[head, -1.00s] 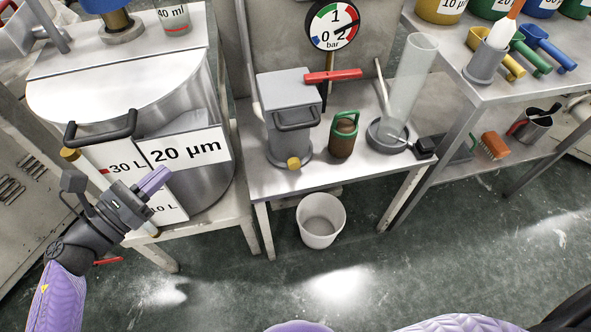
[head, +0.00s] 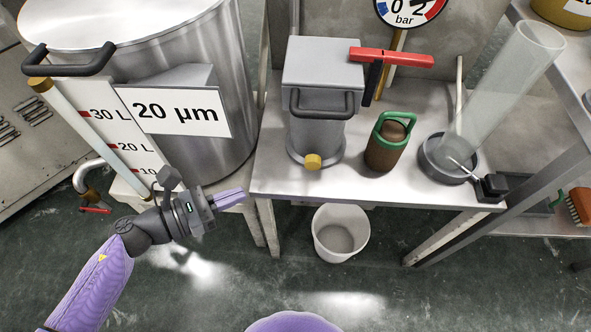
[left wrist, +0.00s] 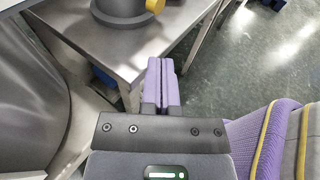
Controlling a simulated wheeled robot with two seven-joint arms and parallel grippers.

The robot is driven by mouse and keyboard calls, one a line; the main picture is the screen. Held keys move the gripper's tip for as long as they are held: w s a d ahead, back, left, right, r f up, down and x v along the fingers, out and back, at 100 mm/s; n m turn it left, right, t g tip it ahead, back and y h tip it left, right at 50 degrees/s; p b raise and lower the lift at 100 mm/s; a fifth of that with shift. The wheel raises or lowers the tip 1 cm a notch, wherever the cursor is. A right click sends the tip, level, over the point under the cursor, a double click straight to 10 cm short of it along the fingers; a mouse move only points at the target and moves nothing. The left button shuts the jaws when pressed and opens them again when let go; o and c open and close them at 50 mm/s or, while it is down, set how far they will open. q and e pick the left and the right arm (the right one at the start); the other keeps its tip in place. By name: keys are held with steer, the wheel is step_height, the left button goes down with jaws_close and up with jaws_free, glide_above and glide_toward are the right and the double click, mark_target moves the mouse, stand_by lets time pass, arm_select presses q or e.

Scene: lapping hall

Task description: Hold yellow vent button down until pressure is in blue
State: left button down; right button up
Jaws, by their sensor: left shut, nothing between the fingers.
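The yellow vent button (head: 313,161) sits low on the front of the grey pressure vessel (head: 318,118) on the metal table. It also shows at the top edge of the left wrist view (left wrist: 155,6). The round gauge (head: 408,9) behind the vessel is cut off by the top of the head view; its lower part shows blue on the left, red on the right, and "bar". Its needle cannot be made out. My left gripper (head: 241,197) is shut and empty, in front of the table's left corner, lower left of the button and apart from it. My right gripper is out of view.
A large steel tank (head: 185,60) is at left. A white bucket (head: 340,235) stands on the floor.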

mark_target(313, 163)
arm_select(q)
steer(key=b+x, duration=0.2)
steer(key=x, duration=1)
steer(key=shift+f, duration=0.1)
steer(key=shift+w+d, duration=0.1)
steer(key=shift+d, duration=0.1)
steer(key=shift+w, duration=0.1)
